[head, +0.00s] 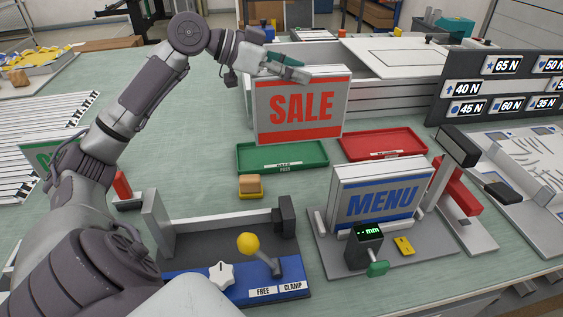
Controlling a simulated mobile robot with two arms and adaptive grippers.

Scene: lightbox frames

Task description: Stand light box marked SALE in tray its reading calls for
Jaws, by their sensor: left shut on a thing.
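The SALE light box (300,112), white with red letters and a red band along its bottom, is upright in the middle of the head view. My left gripper (288,68) is shut on its top edge. Its bottom edge is just behind or over the green tray (262,160); I cannot tell whether it touches anything. The red tray (405,142) is to the right of the green one and looks empty. The tray labels are too small to read surely. A gauge (364,245) at the front shows "-- mm". My right gripper is not in view.
A blue MENU light box (382,200) stands in the gauge fixture at front right. A clamp fixture (225,245) marked FREE and CLAMP has a yellow knob. A small tan block (249,184) sits before the green tray. A board of N values (500,85) stands at right.

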